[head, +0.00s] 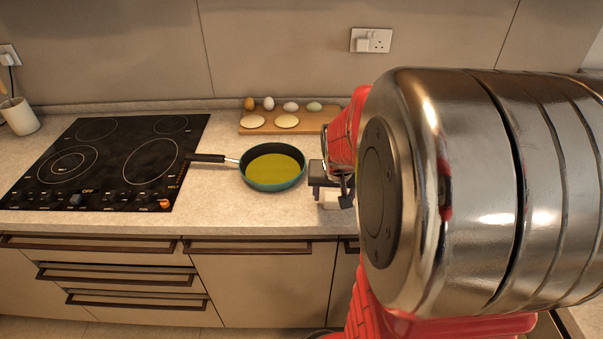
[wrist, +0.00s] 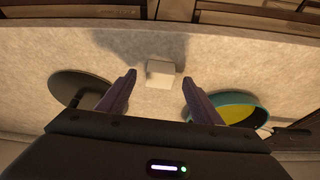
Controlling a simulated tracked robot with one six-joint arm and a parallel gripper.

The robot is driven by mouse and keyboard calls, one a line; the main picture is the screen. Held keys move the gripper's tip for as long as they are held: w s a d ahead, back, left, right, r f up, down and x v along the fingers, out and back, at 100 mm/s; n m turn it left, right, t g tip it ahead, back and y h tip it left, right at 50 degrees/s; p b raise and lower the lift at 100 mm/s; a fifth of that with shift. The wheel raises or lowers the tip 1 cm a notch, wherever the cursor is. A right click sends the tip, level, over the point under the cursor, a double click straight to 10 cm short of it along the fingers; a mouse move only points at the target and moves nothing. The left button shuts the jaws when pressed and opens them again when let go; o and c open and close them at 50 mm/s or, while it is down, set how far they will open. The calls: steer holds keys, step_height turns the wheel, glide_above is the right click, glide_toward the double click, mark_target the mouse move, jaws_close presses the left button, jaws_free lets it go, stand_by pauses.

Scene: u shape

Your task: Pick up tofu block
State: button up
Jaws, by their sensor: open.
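The tofu block is a small white block on the pale countertop. In the wrist view the tofu block (wrist: 161,73) lies beyond my fingertips, roughly centred between them, and nothing touches it. My gripper (wrist: 158,83) is open, with one dark finger on each side and nothing between them. In the head view my gripper (head: 331,188) is near the counter's front edge, right of the pan, and the pale tofu block (head: 329,199) shows partly behind it. My arm hides much of the right side there.
A teal pan (head: 272,185) with yellow liquid stands just left of my gripper. A black cooktop (head: 100,160) is farther left. A wooden board (head: 310,122) with eggs and round pale pieces lies at the back. In the wrist view a dark round object (wrist: 78,88) is at left.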

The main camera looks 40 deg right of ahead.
mark_target(333, 198)
steer(key=shift+x, duration=1.35)
steer(key=shift+c, duration=0.6)
steer(key=c, duration=1)
steer(key=shift+c, duration=0.2)
step_height(333, 198, up, 10)
steer(key=shift+w, duration=0.1)
